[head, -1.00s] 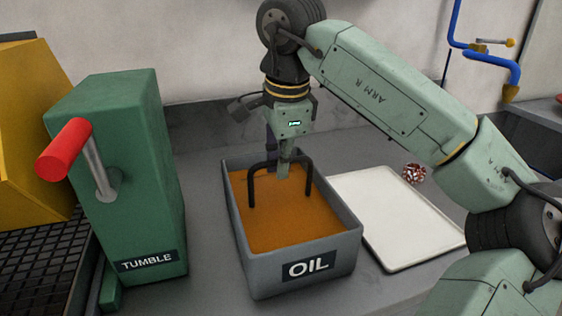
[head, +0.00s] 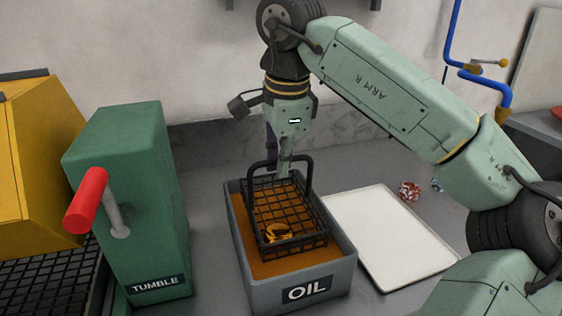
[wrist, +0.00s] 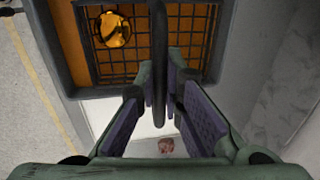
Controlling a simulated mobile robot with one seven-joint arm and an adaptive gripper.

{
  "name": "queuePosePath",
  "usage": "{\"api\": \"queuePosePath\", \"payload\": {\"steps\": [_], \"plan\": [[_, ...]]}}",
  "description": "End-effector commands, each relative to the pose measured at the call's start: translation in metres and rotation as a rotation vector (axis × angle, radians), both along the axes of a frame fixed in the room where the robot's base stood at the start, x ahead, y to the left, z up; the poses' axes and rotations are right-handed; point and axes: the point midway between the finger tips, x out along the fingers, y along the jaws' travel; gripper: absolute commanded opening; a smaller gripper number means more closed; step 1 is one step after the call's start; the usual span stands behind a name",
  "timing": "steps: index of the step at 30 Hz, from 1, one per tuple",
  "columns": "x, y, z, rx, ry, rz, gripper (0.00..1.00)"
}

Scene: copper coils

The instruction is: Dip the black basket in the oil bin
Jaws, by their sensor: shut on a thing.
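The black basket (head: 322,241) is a wire mesh basket with a tall arched handle. It is over the grey oil bin (head: 345,272), its mesh showing above the orange oil (head: 245,243). A shiny copper-coloured coil (head: 278,232) lies in it; the coil also shows in the wrist view (wrist: 115,30). My gripper (head: 285,165) is above the bin, shut on the basket's handle. In the wrist view the handle (wrist: 157,60) runs between the purple-padded fingers of my gripper (wrist: 172,92). How far the basket's underside is from the oil is hard to tell.
A green tumble box (head: 130,205) with a red lever (head: 85,202) stands left of the bin. A white tray (head: 380,235) lies to the right.

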Motion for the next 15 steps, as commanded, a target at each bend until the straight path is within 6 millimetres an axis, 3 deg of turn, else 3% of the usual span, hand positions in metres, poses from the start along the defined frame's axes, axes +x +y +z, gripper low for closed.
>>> {"api": "queuePosePath", "payload": {"steps": [15], "plan": [[0.0,0.0,0.041,0.0,-0.001,0.0,0.0]]}}
